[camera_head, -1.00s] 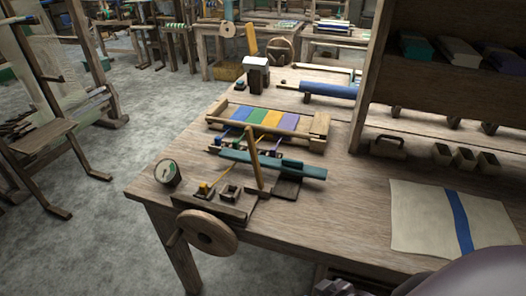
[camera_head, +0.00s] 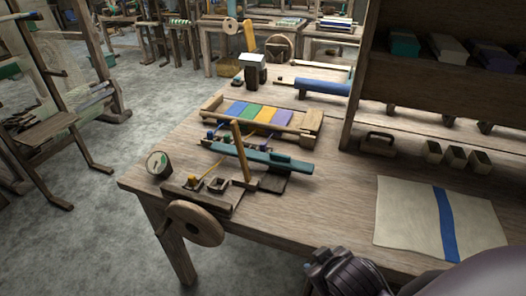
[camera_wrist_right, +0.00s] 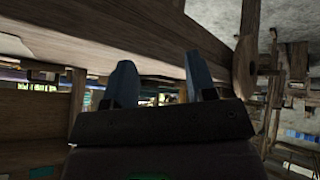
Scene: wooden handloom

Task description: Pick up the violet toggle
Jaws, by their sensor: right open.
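I cannot surely make out the violet toggle. A small handloom stands on the near wooden table, with a striped panel (camera_head: 258,115) of blue, green, yellow and violet bands in a wooden frame. My left gripper is out of view.
A wooden wheel (camera_head: 195,223) sticks out at the table's front edge, near a round dial (camera_head: 158,164). A cream cloth with a blue stripe (camera_head: 440,219) lies at right. A shelf (camera_head: 445,88) rises behind. Bare tabletop (camera_head: 330,190) lies between loom and cloth.

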